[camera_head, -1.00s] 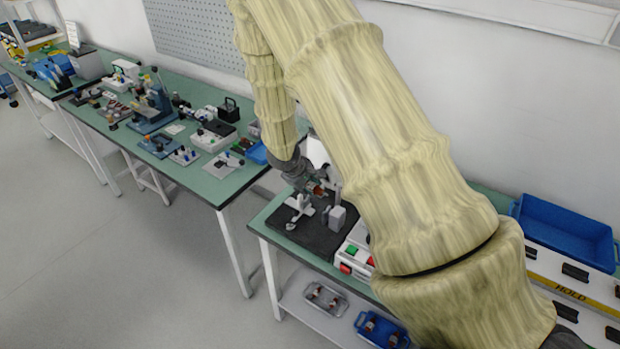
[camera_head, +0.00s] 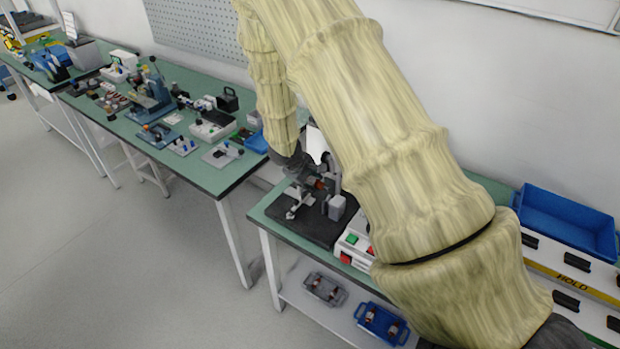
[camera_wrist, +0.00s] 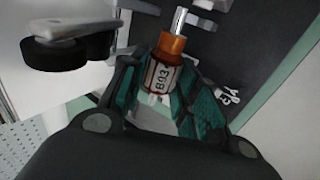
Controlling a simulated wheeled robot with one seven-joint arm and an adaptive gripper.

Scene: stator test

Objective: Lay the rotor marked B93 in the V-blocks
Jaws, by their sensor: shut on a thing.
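The rotor marked B93 (camera_wrist: 163,72) has a copper-brown body, a pale label and a bright steel shaft. In the wrist view it sits between the teal fingers of my gripper (camera_wrist: 160,88), which is shut on it. In the head view my gripper (camera_head: 319,182) is low over a black plate (camera_head: 312,229), and a bit of the copper rotor (camera_head: 320,185) shows. Pale and grey supports (camera_head: 337,207) stand on that plate beside it; I cannot make out the V notches. Whether the rotor touches a support cannot be told.
A box with green and red buttons (camera_head: 352,239) stands right of the plate. A grey tray (camera_head: 325,289) and a blue tray (camera_head: 381,325), holding rotors, are on the shelf below. A rack marked HOLD (camera_head: 577,263) and a blue bin (camera_head: 565,220) are at right. A black round part (camera_wrist: 55,52) is close in the wrist view.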

